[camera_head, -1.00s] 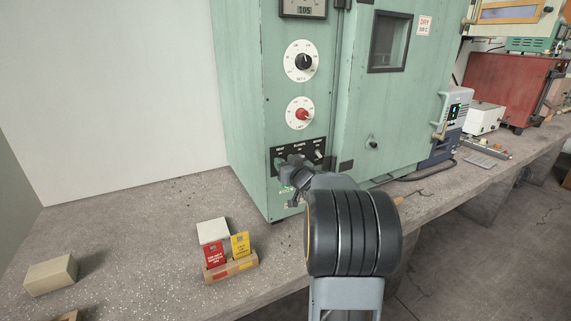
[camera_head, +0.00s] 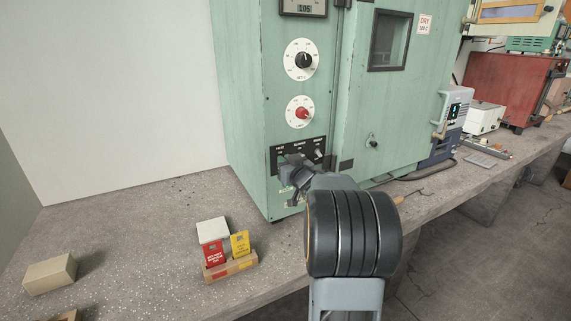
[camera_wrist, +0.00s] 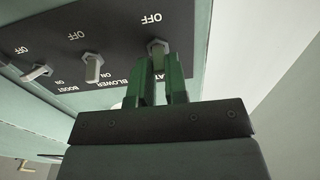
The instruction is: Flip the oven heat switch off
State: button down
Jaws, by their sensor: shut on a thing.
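The oven (camera_head: 250,110) is a green cabinet with a black switch panel (camera_head: 325,146) low on its front. In the wrist view the heat switch (camera_wrist: 157,46) is at the right of the panel, with an OFF label above it; its HEAT label is partly covered. My gripper (camera_wrist: 168,78) is shut on the heat switch lever, with its green fingertips on both sides of it. The lever is mostly hidden, so I cannot tell its exact tilt. In the head view my gripper (camera_head: 283,167) is at the panel's left end and covers the switch.
The blower switch (camera_wrist: 92,66) and boost switch (camera_wrist: 38,71) sit close beside my gripper. A white dial with a black knob (camera_head: 303,61) and one with a red knob (camera_head: 301,113) are above the panel. A small card holder (camera_head: 232,270) and a beige block (camera_head: 50,275) stand on the bench.

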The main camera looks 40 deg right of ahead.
notch_tip(320, 180, down, 3)
jog(key=t+h+b, duration=0.1)
jog(key=t+b, duration=0.6)
jog(key=b, duration=1.4)
jog(key=shift+w+t+b, duration=0.15)
jog(key=shift+t+b, duration=0.15)
jog(key=shift+b, duration=0.1)
jog(key=shift+r, duration=0.15)
jog(key=c, duration=1.1)
grip_release()
jog(key=shift+c, duration=0.2)
jog(key=v, duration=1.3)
jog(key=shift+s+f, duration=0.2)
jog(key=shift+f, duration=0.2)
